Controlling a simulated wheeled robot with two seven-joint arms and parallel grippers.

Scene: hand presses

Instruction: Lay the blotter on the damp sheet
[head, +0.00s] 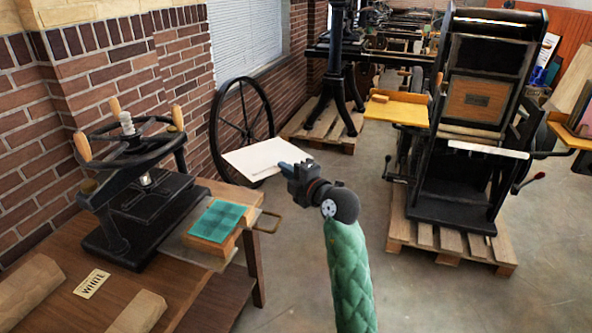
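My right gripper (288,167) is shut on the edge of a flat white sheet, the blotter (262,157). It holds the blotter in the air beyond the table's right edge, with the brick wall and floor behind. A teal sheet with a darker grid (217,220), which looks like the damp sheet, lies on a wooden block (208,243). The block rests on a flat grey plate (182,245) in front of the black hand press (138,205). The blotter is apart from the teal sheet, up and right of it in the picture. My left gripper is out of view.
Brown paper packages (30,290) and a small printed card (91,284) lie in front. Larger presses stand beyond.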

